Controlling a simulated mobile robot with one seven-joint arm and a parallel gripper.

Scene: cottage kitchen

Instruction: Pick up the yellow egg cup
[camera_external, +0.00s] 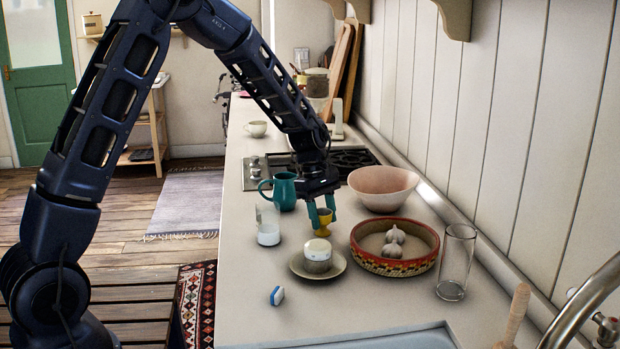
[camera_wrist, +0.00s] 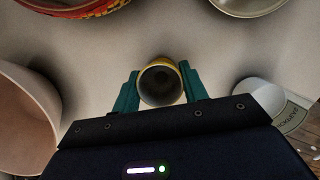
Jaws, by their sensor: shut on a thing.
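The yellow egg cup (camera_external: 323,225) is upright on the counter, or just above it; I cannot tell which. My gripper (camera_external: 322,212) points down over it, with its teal fingers on either side of the cup. In the wrist view, the egg cup (camera_wrist: 161,84) is seen from above, its dark hollow facing the camera. My fingers (camera_wrist: 160,88) are shut on its left and right sides. The fingers partly hide the cup's upper part in the external view.
A clear glass (camera_external: 456,262) stands at right.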

